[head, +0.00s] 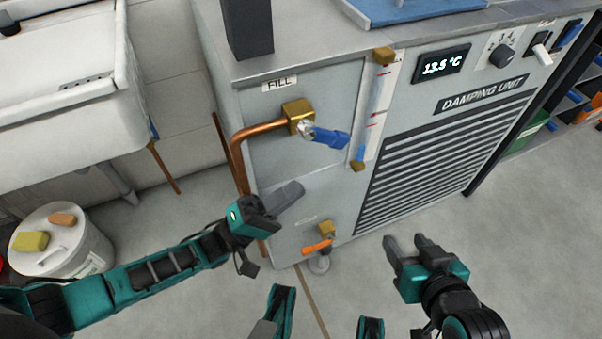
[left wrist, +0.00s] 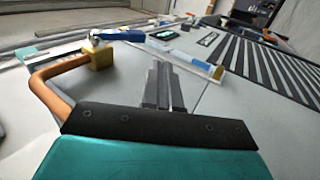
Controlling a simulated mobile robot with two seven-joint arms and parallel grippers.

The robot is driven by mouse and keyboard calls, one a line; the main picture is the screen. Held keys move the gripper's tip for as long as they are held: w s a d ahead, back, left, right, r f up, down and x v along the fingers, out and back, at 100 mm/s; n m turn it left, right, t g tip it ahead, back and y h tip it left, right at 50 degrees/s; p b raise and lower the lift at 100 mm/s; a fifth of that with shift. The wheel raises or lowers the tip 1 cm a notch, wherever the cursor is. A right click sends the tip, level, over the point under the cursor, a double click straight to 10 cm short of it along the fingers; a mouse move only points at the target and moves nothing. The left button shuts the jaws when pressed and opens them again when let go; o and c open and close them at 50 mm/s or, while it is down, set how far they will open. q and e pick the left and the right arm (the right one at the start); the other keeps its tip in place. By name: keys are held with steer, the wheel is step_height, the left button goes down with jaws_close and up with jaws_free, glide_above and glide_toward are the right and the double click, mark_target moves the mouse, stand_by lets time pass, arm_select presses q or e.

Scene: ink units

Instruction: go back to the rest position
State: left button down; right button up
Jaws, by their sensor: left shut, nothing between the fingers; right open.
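My left gripper (head: 289,196) is shut and empty in front of the damping unit's front panel, below the fill valve. Its shut fingers also show in the left wrist view (left wrist: 163,84). My right gripper (head: 405,242) is open and empty above the floor, in front of the unit's vent slats. The damping unit (head: 408,132) is a grey cabinet with a display reading 13.5 °C. The fill valve has a brass body (head: 297,113) and a blue handle (head: 328,136); the handle also shows in the left wrist view (left wrist: 118,35).
A copper pipe (head: 258,130) runs down the cabinet's left side. A low drain valve with an orange handle (head: 317,247) sits below my left gripper. A white bucket (head: 85,255) with sponges stands at the left, under a sink (head: 60,85).

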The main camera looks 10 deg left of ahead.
arm_select(q)
steer(key=shift+s+a+f, duration=0.25)
steer(key=shift+a+f, duration=0.1)
steer(key=shift+f, duration=0.3)
steer(key=shift+s+a+f, duration=0.25)
steer(key=shift+a+f, duration=0.15)
steer(key=shift+f, duration=0.2)
steer(key=shift+s+a+f, duration=0.25)
steer(key=shift+a+f, duration=0.1)
steer(key=shift+f, duration=0.3)
